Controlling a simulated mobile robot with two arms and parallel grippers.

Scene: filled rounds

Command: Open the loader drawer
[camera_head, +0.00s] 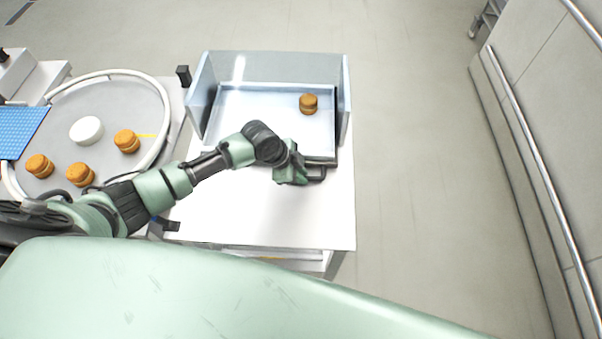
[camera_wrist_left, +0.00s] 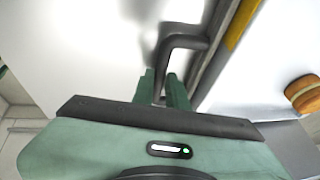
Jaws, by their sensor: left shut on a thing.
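The loader drawer (camera_head: 250,103) is a shallow pale tray lying between clear walls on a white table. Its near edge sits about level with the near ends of the walls. A dark bar handle (camera_head: 318,174) sticks out at its near right corner; the handle also shows in the left wrist view (camera_wrist_left: 184,42). My left gripper (camera_head: 303,176) is shut on this handle, with its two green fingers (camera_wrist_left: 166,90) around the bar in the wrist view. The arm hides part of the drawer's near edge. My right gripper is not in view.
A filled round (camera_head: 308,104) sits in the drawer; it also shows in the wrist view (camera_wrist_left: 303,94). The white table (camera_head: 270,215) is clear in front of the drawer. At left, a round grey turntable (camera_head: 105,103) holds several rounds and a white disc (camera_head: 86,130).

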